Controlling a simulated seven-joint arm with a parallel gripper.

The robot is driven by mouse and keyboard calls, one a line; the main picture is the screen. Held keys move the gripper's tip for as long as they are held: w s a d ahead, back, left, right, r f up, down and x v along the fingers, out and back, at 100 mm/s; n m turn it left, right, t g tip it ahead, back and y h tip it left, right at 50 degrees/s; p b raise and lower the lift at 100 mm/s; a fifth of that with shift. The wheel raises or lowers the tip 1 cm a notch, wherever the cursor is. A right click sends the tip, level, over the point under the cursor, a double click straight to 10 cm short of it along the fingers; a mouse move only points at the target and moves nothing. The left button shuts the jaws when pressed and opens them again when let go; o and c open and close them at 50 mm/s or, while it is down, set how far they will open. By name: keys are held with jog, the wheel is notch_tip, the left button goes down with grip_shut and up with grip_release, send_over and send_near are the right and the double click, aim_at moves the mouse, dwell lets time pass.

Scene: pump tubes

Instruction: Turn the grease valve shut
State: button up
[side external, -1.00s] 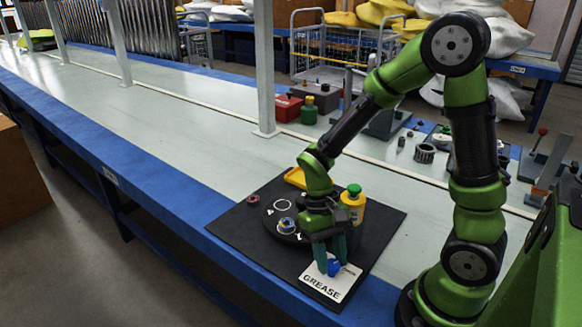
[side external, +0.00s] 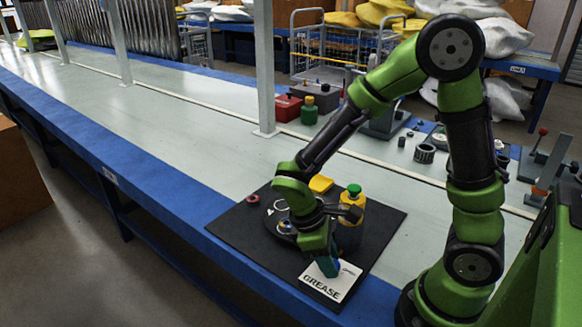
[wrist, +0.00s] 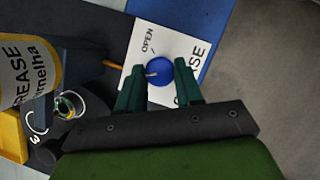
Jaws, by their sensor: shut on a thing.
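The grease valve is a round blue knob (wrist: 161,70) on a white plate (wrist: 134,68) lettered OPEN and GREASE. A small pale pointer on the knob faces left in the wrist view. My gripper (wrist: 160,78) has its two green fingers on either side of the knob, shut on it. In the side view my gripper (side external: 329,268) is low over the white plate (side external: 333,284) and mostly hides the knob.
A yellow grease bottle with a green cap (side external: 353,199) stands close behind my gripper on the black mat (side external: 245,221). A round dark fixture with rings (side external: 280,222) and a yellow block (side external: 321,184) are nearby. The bench to the left is clear.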

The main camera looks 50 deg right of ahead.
jog(key=shift+a+n+t+h, duration=0.1)
jog(key=shift+n+t+h, duration=0.35)
jog(key=shift+n, duration=1.15)
jog(key=o, duration=1)
jog(key=shift+r, duration=0.15)
jog(key=v, duration=1.6)
jog(key=shift+w+a+r, duration=0.1)
jog(key=shift+a+r, duration=0.1)
jog(key=shift+r, duration=0.1)
